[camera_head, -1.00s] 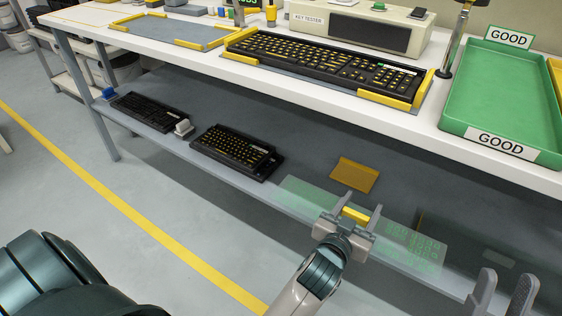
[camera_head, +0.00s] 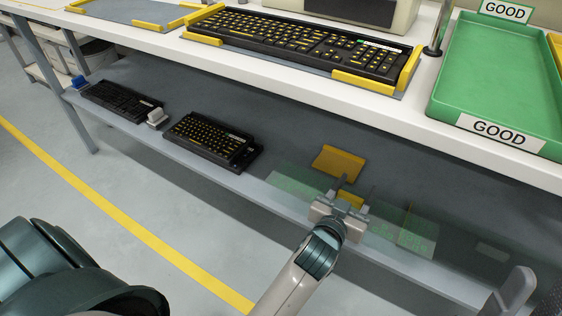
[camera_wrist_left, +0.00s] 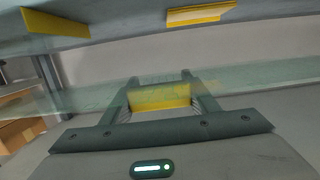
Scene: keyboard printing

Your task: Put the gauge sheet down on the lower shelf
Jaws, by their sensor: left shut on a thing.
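The gauge sheet (camera_head: 292,188) is a clear, green-tinted plate with faint green print and a yellow grip strip (camera_head: 350,200). My left gripper (camera_head: 354,196) is shut on this strip at about the middle of the sheet. The sheet spreads to both sides of the jaws, over the lower shelf (camera_head: 262,195); I cannot tell whether it touches the shelf. In the left wrist view the strip (camera_wrist_left: 160,97) sits between the fingers, with the sheet (camera_wrist_left: 255,78) as a pale band. Part of my right gripper (camera_head: 517,287) shows at the lower right; its opening cannot be judged.
A yellow piece (camera_head: 340,162) stands on the shelf just behind the left gripper. Two dark keyboards (camera_head: 212,139) (camera_head: 120,101) and a small white block (camera_head: 157,118) lie further left. The white bench (camera_head: 290,82) overhangs the shelf, with a green tray (camera_head: 500,85) on top.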

